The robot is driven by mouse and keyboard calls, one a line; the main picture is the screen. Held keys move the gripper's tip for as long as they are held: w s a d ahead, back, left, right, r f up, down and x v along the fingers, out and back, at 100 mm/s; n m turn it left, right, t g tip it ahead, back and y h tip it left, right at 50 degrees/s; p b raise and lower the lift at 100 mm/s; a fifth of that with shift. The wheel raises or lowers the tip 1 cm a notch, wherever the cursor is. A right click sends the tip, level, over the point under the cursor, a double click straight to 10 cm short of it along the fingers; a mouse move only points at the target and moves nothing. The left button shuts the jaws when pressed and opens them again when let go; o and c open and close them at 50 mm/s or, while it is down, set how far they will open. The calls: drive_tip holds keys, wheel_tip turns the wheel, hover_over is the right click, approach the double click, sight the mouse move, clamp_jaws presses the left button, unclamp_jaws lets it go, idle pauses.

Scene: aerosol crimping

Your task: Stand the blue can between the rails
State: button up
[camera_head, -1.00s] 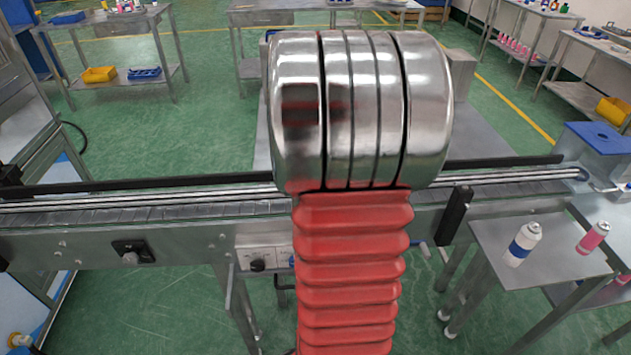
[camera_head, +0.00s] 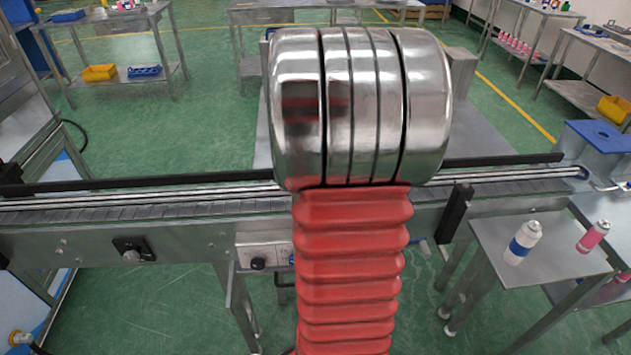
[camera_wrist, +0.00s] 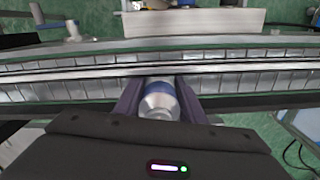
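The blue can (camera_wrist: 158,104), pale with a blue band, is between the two dark fingers of my gripper (camera_wrist: 160,97) in the wrist view. The fingers lie against its sides, so the gripper looks shut on it. The can's far end is at the near rail of the conveyor in that picture; I cannot tell its height above the belt. The rails (camera_wrist: 240,66) run across the wrist view above the can, and also show in the head view (camera_head: 130,198). In the head view my own arm hides the gripper and the held can.
A small steel table (camera_head: 545,270) at the right holds another blue-banded can (camera_head: 523,242) and a pink can (camera_head: 593,236). A black post (camera_head: 455,213) stands at the conveyor's front edge. The visible belt (camera_head: 150,212) left of my arm is empty.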

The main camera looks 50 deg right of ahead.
drive_tip(key=o, duration=0.5)
drive_tip(key=shift+c, duration=0.2)
wheel_tip(320, 180, up, 14)
drive_tip(key=shift+f, duration=0.15)
drive_tip(key=shift+w, duration=0.1)
idle(1.1)
drive_tip(key=w+a+f+n+t+h, duration=0.15)
drive_tip(key=a+n+t, duration=0.5)
drive_tip(key=a, duration=2.15)
drive_tip(key=s+a+f+n+y, duration=0.1)
drive_tip(key=s+a+f+n, duration=0.2)
drive_tip(key=a, duration=0.5)
drive_tip(key=shift+s+a+f+n+g, duration=0.15)
drive_tip(key=shift+s+f+n+g, duration=0.3)
drive_tip(key=shift+n, duration=0.8)
drive_tip(key=shift+w+f+y, duration=0.15)
drive_tip(key=shift+f+y, duration=0.05)
drive_tip(key=shift+y, duration=0.05)
